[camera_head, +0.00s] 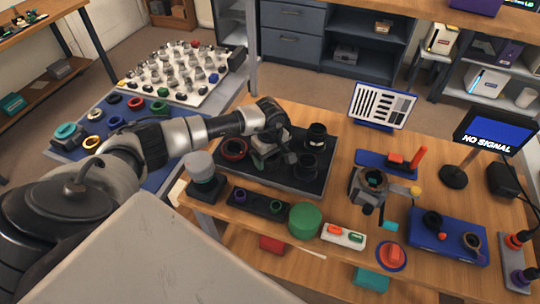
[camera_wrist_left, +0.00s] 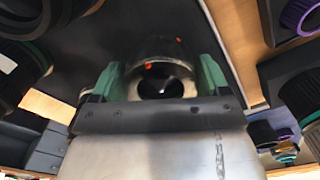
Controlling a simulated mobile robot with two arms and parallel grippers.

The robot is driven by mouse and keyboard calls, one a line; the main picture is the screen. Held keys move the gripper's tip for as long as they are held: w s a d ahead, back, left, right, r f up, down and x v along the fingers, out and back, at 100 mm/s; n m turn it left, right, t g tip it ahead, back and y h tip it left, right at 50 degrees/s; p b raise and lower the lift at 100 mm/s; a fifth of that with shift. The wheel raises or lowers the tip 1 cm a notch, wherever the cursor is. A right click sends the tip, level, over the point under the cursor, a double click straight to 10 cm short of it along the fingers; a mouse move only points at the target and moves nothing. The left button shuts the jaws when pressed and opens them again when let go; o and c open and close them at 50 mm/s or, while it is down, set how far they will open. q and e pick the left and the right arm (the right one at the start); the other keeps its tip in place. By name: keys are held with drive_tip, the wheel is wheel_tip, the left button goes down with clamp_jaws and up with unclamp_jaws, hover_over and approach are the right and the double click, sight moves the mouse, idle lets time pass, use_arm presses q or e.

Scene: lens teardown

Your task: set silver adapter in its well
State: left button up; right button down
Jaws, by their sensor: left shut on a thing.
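My left gripper (camera_head: 270,148) reaches over the black tray (camera_head: 285,181) on the wooden bench. In the left wrist view, the gripper (camera_wrist_left: 160,80) has its green-padded fingers on both sides of a short silver ring-like piece, the silver adapter (camera_wrist_left: 164,48). The adapter has a dark bore and red marks near its rim. In the head view the adapter is mostly hidden by the gripper and hard to make out. I cannot tell whether it touches the tray or which well is under it. My right gripper is not in view.
Two black lens parts (camera_head: 317,136) stand right of the gripper, and a red-rimmed ring (camera_head: 233,148) lies left of it. A green cylinder (camera_head: 305,220) and a dark holder (camera_head: 258,203) stand in front. A blue tray (camera_head: 447,233) lies at right.

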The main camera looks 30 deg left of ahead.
use_arm(q)
drive_tip(key=shift+f, duration=0.15)
drive_tip(key=o, duration=0.9)
drive_tip(key=shift+o, duration=0.2)
